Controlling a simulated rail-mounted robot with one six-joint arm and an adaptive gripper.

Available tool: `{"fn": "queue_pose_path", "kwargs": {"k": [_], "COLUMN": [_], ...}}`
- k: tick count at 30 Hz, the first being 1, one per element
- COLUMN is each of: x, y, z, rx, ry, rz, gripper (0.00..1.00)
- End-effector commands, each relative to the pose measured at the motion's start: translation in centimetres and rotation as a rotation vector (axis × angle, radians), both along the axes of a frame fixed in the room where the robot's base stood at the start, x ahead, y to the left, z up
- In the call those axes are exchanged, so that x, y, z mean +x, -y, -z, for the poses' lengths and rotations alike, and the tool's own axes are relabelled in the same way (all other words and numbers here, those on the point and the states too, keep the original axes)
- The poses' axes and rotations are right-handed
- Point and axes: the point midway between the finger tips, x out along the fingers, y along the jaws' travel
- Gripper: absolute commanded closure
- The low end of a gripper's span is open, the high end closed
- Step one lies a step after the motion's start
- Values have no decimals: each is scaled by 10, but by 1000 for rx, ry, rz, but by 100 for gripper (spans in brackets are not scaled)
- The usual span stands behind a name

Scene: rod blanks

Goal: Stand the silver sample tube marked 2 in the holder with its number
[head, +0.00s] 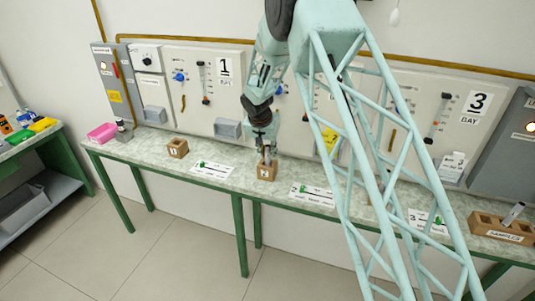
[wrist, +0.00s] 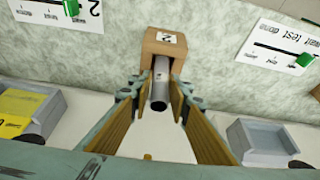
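The silver tube (wrist: 160,83) stands in the small wooden holder marked 2 (wrist: 165,44), its lower end hidden inside the block. No number is readable on the tube. In the head view the tube (head: 267,157) rises from the top of the holder (head: 267,172), roughly upright. My gripper (wrist: 156,88) is over the holder, with one finger on each side of the tube's upper part. The fingers look spread, with a gap beside the tube. In the head view my gripper (head: 264,143) is just above the tube.
A wooden holder marked 1 (head: 178,148) stands to the left. A wooden samples rack (head: 483,224) with another tube (head: 514,213) is at the far right. A pink tray (head: 102,132) sits at the left end. Grey bins (wrist: 262,138) flank my gripper in the wrist view.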

Motion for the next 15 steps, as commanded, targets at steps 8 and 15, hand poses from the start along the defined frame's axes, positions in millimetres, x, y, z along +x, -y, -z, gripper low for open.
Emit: {"fn": "queue_pose_path", "kwargs": {"k": [8, 15], "x": [0, 0], "y": [0, 0], "z": [-1, -1], "rx": [0, 0], "ry": [0, 0], "rz": [0, 0], "gripper": [73, 73]}}
